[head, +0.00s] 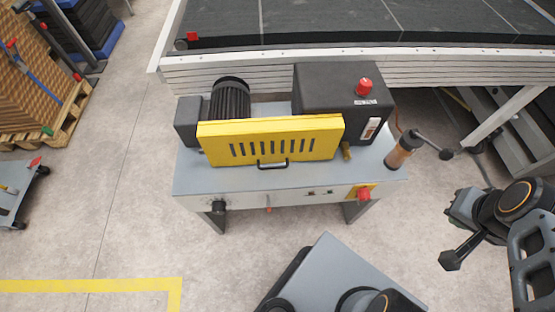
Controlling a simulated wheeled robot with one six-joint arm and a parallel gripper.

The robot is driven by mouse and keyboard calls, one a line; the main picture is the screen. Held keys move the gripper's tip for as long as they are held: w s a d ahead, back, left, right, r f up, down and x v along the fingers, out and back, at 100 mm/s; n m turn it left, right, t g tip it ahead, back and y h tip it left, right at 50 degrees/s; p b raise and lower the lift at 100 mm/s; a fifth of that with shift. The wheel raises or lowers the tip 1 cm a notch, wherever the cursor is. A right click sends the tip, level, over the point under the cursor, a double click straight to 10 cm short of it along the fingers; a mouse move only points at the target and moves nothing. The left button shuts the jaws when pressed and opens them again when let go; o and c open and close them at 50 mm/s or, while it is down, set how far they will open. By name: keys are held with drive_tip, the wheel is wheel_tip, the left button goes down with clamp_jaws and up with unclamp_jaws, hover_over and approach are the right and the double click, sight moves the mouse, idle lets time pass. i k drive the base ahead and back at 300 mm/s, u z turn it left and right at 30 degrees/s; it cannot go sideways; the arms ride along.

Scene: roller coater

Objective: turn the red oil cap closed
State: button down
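The red oil cap (365,86) sits on top of the black gearbox housing (324,88), at the right end of the machine. The cap looks upright; its exact turn angle is too small to read. A small white label lies just in front of it. My gripper (458,232) is at the right side of the view, over the floor, well apart from the cap and to its lower right. It is seen side-on among my arm parts, and its finger opening is not clear. I see nothing held in it.
A yellow guard (270,139) with a handle and a black motor (230,99) stand on the grey bench (225,180). A brown cylinder with a crank (403,151) stands at its right end. A red knob (364,194) is on the front. A conveyor (350,25) runs behind.

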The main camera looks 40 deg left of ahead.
sight(363, 88)
drive_tip(key=u, duration=0.75)
drive_tip(key=k, duration=0.45)
drive_tip(key=u, duration=0.65)
drive_tip(key=i, duration=0.5)
drive_tip(key=u, duration=0.05)
drive_tip(key=k, duration=0.35)
drive_tip(key=z, duration=0.15)
